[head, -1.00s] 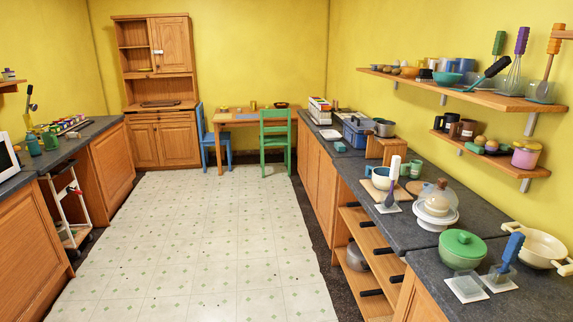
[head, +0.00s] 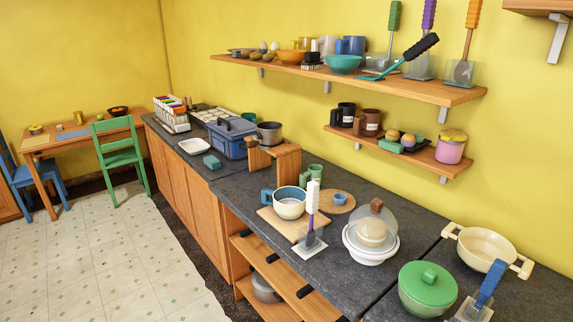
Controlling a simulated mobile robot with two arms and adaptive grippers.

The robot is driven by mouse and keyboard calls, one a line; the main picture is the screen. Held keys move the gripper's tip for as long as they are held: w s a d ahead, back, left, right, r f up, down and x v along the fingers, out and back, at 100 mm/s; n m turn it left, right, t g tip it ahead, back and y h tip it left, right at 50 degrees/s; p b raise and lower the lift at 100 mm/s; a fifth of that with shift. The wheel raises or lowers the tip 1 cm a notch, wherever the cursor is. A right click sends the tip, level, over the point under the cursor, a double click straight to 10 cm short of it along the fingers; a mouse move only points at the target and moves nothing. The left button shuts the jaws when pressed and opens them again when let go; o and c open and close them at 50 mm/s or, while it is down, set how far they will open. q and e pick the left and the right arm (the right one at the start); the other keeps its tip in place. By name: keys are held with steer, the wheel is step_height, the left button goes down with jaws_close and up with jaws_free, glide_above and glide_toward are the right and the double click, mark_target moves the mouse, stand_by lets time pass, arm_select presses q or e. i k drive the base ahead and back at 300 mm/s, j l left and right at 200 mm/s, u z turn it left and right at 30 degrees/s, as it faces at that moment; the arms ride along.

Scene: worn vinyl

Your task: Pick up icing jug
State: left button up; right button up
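No thing in the head view is plainly marked as the icing jug, and I cannot tell which vessel it is. A white round vessel with a blue side handle (head: 289,203) stands upright on a wooden board on the right counter. A pink jar with a yellow lid (head: 451,146) stands at the right end of the lower shelf. Dark mugs (head: 345,115) stand at that shelf's left end, and several jugs or mugs (head: 351,46) stand on the upper shelf. Neither of my grippers is in view.
The grey counter (head: 235,184) runs along the right wall. A domed cake stand (head: 371,238), a green lidded pot (head: 427,287), a cream pot (head: 486,248) and a blue crate (head: 231,139) stand on it. A green chair (head: 119,155) is at the far table. The floor (head: 108,252) is clear.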

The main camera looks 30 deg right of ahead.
mark_target(314, 173)
steer(key=i+z, duration=0.4)
steer(key=i+j+z, duration=0.15)
steer(key=i+z, duration=0.25)
steer(key=i+j+z, duration=0.25)
steer(key=z, duration=0.15)
steer(key=i, duration=0.1)
